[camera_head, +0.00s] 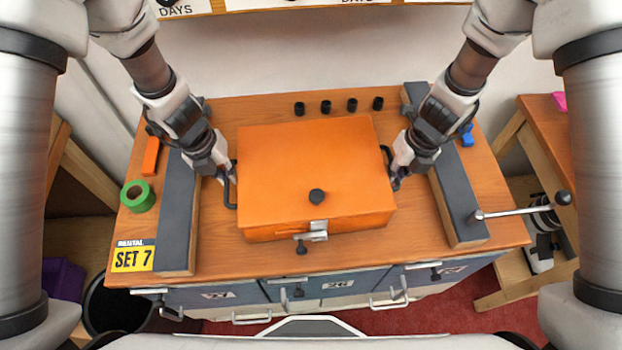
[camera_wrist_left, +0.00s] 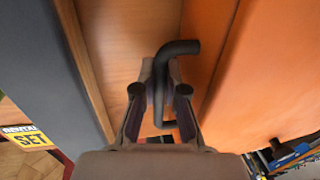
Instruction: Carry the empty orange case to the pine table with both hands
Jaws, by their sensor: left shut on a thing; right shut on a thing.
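The orange case (camera_head: 310,165) is closed, with a black knob on its lid and a metal latch at the front. It is over the middle of the wooden bench (camera_head: 215,255); I cannot tell whether it touches the top. My left gripper (camera_head: 229,180) is shut on its left black handle, which also shows in the left wrist view (camera_wrist_left: 178,48) between the left gripper's fingers (camera_wrist_left: 160,82). My right gripper (camera_head: 392,176) is shut on the right handle, mostly hidden. Pale wooden tables show at the right (camera_head: 508,132) and left (camera_head: 88,172); I cannot tell which is the pine table.
Long dark-topped blocks flank the case at left (camera_head: 178,220) and right (camera_head: 455,205). A lever (camera_head: 520,208) sticks out at the right. Green tape (camera_head: 138,196) and an orange block (camera_head: 151,156) lie at the left. Several black pegs (camera_head: 326,106) stand behind the case.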

